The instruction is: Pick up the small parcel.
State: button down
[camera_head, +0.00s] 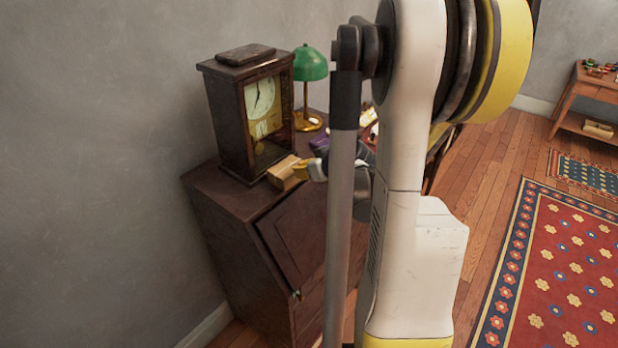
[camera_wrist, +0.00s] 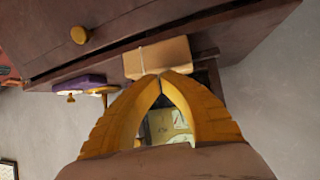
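The small parcel (camera_head: 284,173), a tan box, lies on top of the dark wooden desk, in front of the clock. In the wrist view the parcel (camera_wrist: 158,57) shows a pale string around it and lies just past my fingertips. My gripper (camera_head: 305,170) is beside the parcel's right end in the head view, partly hidden by my arm. In the wrist view my gripper (camera_wrist: 161,74) has its yellow fingers arched together, with the tips meeting and nothing seen between them. I cannot tell whether the tips touch the parcel.
The dark clock (camera_head: 250,115) stands close behind the parcel. A green lamp (camera_head: 309,65) stands farther back, near a purple object (camera_head: 320,142). The desk top (camera_head: 225,190) is bare at its front left. A patterned rug (camera_head: 560,270) covers the floor at right.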

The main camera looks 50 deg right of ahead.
aim_at(290, 168)
jog(key=w, duration=0.1)
jog(key=w+b, duration=0.1)
jog(key=w, duration=0.1)
jog(key=w+f, duration=0.1)
jog(key=w, duration=0.1)
jog(key=shift+w+d+f, duration=0.1)
jog(key=shift+w+d, duration=0.05)
jog(key=shift+d, duration=0.25)
jog(key=shift+f+b, duration=0.2)
jog(key=shift+b, duration=0.2)
jog(key=shift+a, duration=0.1)
jog(key=shift+s+f, duration=0.1)
jog(key=shift+s, duration=0.1)
jog(key=shift+s+a, duration=0.1)
jog(key=shift+s, duration=0.8)
jog(key=shift+w, duration=0.1)
jog(key=shift+w+r+p, duration=0.15)
jog(key=shift+r+p, duration=0.25)
jog(key=shift+r, duration=0.25)
jog(key=shift+w, duration=0.15)
